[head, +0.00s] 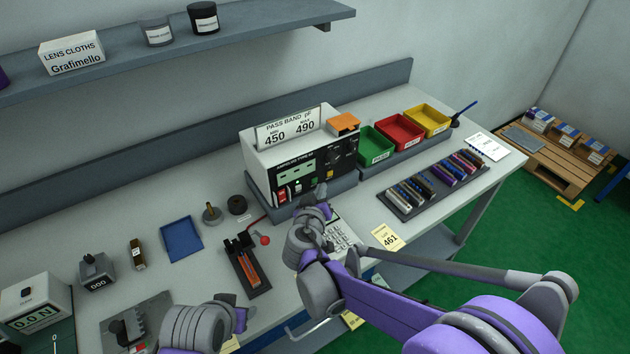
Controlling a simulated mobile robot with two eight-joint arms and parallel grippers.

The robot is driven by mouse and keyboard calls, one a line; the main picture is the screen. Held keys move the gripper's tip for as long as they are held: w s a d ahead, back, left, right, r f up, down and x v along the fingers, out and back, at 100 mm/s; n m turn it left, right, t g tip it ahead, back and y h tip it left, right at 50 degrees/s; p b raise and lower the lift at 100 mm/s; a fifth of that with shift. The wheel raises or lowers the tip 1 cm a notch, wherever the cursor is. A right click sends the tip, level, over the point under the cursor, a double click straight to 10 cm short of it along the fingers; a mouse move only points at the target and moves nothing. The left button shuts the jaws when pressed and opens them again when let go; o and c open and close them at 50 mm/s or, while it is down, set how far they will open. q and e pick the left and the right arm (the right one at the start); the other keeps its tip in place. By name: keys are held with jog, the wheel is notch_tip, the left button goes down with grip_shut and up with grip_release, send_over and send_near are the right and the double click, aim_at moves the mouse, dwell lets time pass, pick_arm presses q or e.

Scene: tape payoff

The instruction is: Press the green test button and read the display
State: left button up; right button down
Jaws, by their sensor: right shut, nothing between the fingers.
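The tester (300,150), a white box with a dark front panel, stands at the back of the bench. Its panel has a pale green display (297,170), whose reading is too small to make out. Below the display are a red switch (283,195) and a small green button (299,187). My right gripper (324,194) is shut and empty, close in front of the panel's lower part, right of the green button. I cannot tell whether it touches the panel. My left gripper (240,318) is low over the bench's front edge; its fingers cannot be made out clearly.
A sign (289,127) reading 450 and 490 stands on the tester. Green, red (400,133) and yellow bins stand to its right, with a dark component rack (435,185) in front. A keypad device (342,236) lies under my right wrist.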

jog(key=shift+w+a, duration=0.25)
jog(key=shift+w, duration=0.15)
pick_arm(q)
jog(key=shift+r, duration=0.15)
pick_arm(e)
jog(key=shift+w+a, duration=0.2)
jog(key=shift+w, duration=0.05)
dwell(0.6)
jog(key=shift+s+d, duration=0.1)
dwell(0.3)
jog(key=shift+s+d, duration=0.35)
jog(key=shift+s, duration=0.2)
jog(key=shift+s+d, duration=0.75)
jog(key=shift+s, duration=0.25)
jog(key=shift+s+d, duration=0.75)
jog(key=shift+s, duration=0.25)
